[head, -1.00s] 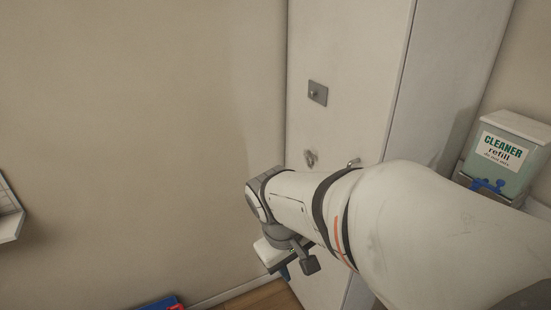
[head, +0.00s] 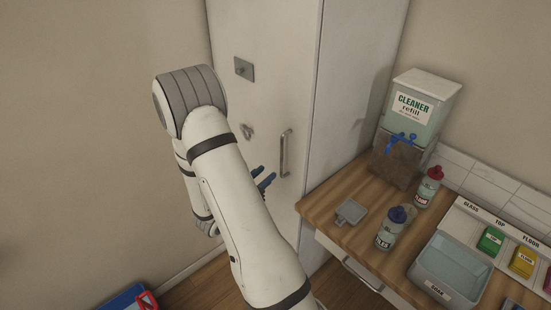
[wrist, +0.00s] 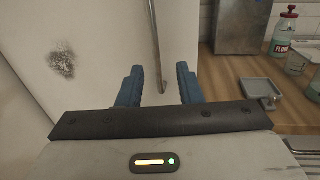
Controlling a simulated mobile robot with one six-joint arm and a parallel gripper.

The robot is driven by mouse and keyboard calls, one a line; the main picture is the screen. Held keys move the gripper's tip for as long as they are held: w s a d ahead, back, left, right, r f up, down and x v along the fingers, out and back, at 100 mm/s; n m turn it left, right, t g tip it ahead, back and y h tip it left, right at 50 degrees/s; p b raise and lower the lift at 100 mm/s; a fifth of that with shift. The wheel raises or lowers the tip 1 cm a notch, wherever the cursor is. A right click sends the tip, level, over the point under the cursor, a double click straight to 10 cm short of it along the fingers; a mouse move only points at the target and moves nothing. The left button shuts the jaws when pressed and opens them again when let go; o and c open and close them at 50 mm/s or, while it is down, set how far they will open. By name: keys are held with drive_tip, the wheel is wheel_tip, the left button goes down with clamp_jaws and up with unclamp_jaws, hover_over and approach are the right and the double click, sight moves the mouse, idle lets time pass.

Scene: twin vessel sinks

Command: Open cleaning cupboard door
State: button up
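The cleaning cupboard door (head: 265,100) is a tall off-white panel, shut, with a grey lock plate (head: 244,68) and a dark smudge. Its vertical metal bar handle (head: 285,153) is near the door's right edge. My gripper (head: 267,180) shows blue fingertips just left of and below the handle, mostly hidden behind my arm. In the wrist view my gripper (wrist: 160,86) has its two blue fingers apart with nothing between them. The handle (wrist: 157,45) shows ahead, lined up with the gap. The fingers look short of it.
A wooden counter (head: 325,205) stands right of the cupboard, holding a cleaner dispenser (head: 416,108), a blue-capped bottle (head: 391,230), a red-capped bottle (head: 428,188), a small grey tray (head: 351,212) and a basin (head: 452,272). A blue and red object (head: 128,300) lies on the floor at lower left.

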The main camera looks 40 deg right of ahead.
sight(281, 159)
drive_tip(key=shift+n+t, duration=0.3)
drive_tip(key=p+x, duration=0.1)
drive_tip(key=x, duration=0.3)
drive_tip(key=p+x, duration=0.1)
drive_tip(key=x, duration=0.2)
drive_tip(key=shift+w+d+f, duration=0.25)
drive_tip(key=shift+w+d, duration=0.05)
drive_tip(key=shift+d, duration=0.05)
drive_tip(key=shift+c, duration=0.4)
clamp_jaws()
drive_tip(key=shift+a, duration=0.2)
drive_tip(key=shift+d, duration=0.1)
